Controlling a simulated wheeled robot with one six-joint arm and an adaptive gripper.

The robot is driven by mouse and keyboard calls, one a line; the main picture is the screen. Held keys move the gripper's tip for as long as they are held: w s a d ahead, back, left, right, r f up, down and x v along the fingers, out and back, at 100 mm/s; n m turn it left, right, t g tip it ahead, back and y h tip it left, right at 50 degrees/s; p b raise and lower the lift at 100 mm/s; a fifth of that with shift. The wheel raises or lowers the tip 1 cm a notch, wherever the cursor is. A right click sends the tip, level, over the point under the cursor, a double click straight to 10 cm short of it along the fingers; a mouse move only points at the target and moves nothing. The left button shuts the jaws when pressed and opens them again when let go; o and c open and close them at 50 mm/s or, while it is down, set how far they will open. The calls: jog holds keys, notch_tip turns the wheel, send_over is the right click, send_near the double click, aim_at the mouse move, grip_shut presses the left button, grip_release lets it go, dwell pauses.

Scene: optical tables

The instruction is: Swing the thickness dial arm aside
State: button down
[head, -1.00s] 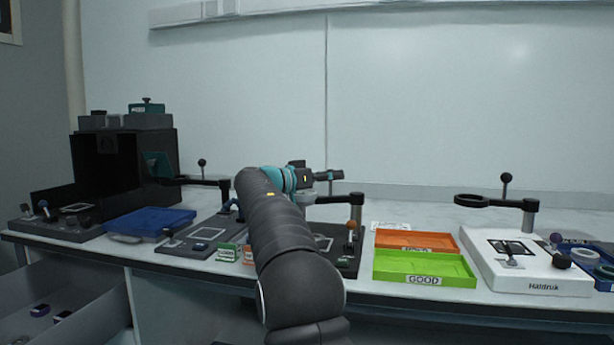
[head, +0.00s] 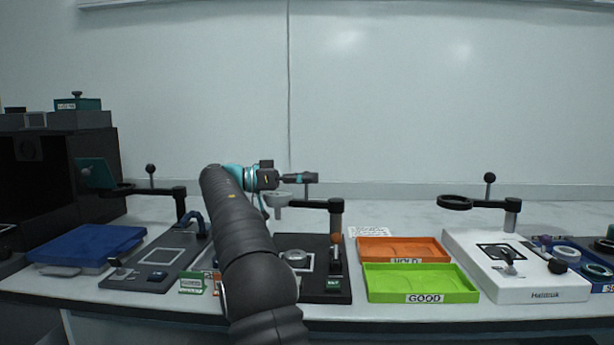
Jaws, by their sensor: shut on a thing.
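The dial arm (head: 318,204) at the middle station is a black bar on a grey post (head: 335,225). It reaches left over a dark base (head: 318,290), with a pale round head (head: 276,200) at its free end. A thin upright stem shows on the bar. My gripper (head: 306,178) is shut at the top of this stem; the knob is hidden in the jaws. A silver disc (head: 296,258) lies on the base in a white square outline. My arm covers the base's left part.
An orange HOLD tray (head: 372,258) and a green GOOD tray (head: 380,293) are right of the base. A white Haldruk station (head: 540,288) with a ring arm (head: 480,204) stands farther right. Another dark station (head: 135,277) and a blue case (head: 85,243) are left.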

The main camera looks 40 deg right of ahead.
aim_at(278, 195)
jog(key=shift+r, duration=0.15)
jog(key=c, duration=0.9)
grip_release()
jog(key=shift+d, duration=0.15)
jog(key=shift+o, duration=0.2)
jog(key=shift+v, duration=3.9)
jog(key=shift+s+d, duration=0.1)
jog(key=shift+d, duration=0.05)
